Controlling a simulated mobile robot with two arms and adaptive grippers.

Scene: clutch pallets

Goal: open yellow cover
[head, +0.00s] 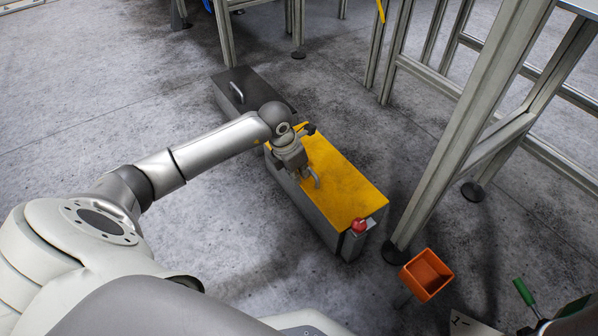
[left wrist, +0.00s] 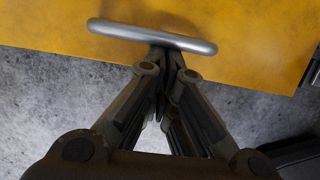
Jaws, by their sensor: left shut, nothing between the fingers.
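The yellow cover (head: 345,190) lies flat on top of a long grey box (head: 322,222) on the floor. Its silver bar handle (left wrist: 150,36) runs across the top of the left wrist view, on the cover's near edge area. My left gripper (head: 306,181) is over the cover's left side, at the handle. Its fingers (left wrist: 168,62) are shut together with nothing between them, and their tips overlap the handle's lower edge in the picture. I cannot tell whether they touch it. My right gripper is not in view.
A red button (head: 359,225) sits at the box's near end. A dark box with a handle (head: 245,88) stands behind. An orange bin (head: 427,274) is at the lower right. Metal frame legs (head: 465,120) stand close on the right. The floor at left is clear.

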